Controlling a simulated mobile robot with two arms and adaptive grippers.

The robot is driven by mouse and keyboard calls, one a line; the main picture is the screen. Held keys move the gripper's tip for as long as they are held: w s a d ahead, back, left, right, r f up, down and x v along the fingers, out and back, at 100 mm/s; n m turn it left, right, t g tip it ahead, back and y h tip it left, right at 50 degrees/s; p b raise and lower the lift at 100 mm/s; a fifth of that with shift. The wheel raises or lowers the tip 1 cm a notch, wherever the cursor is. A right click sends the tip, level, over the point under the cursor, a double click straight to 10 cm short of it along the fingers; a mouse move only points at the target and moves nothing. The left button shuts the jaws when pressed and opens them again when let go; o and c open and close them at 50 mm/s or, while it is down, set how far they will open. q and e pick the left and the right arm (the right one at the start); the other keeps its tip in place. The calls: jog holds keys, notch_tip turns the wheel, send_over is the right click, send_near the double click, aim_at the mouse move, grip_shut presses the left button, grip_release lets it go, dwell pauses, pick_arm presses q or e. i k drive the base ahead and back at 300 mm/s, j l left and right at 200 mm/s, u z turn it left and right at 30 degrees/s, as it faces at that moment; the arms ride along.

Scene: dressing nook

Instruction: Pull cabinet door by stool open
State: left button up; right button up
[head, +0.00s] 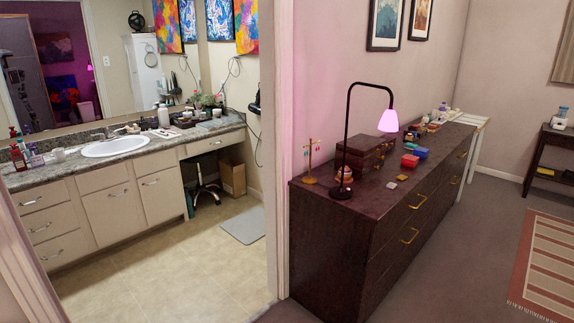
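A cream cabinet door (160,203) sits under the counter, just left of the knee space where a dark stool or chair base on casters (206,188) stands. The door looks shut, flush with the cabinet front. Its metal handle (150,183) is near its top. A second cream door (113,215) is on its left and also looks shut. Only the lower part of the stool shows clearly; the knee space is dark. Neither of my grippers is in view.
A wall edge and doorway frame (279,150) separate the sink area from a dark dresser (325,235) carrying a lamp (348,140) and boxes. The tiled floor (165,265) before the cabinets is clear.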

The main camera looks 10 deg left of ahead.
aim_at(161, 196)
jog(key=i+u, duration=0.35)
jog(key=i, duration=0.25)
jog(key=i+u, duration=0.35)
jog(key=i, duration=0.2)
jog(key=i+l+u, duration=0.35)
jog(key=i, duration=0.2)
jog(key=i+j+u, duration=0.15)
jog(key=i+u, duration=0.15)
jog(key=i, duration=0.7)
jog(key=i+u, duration=0.3)
jog(key=i, duration=0.65)
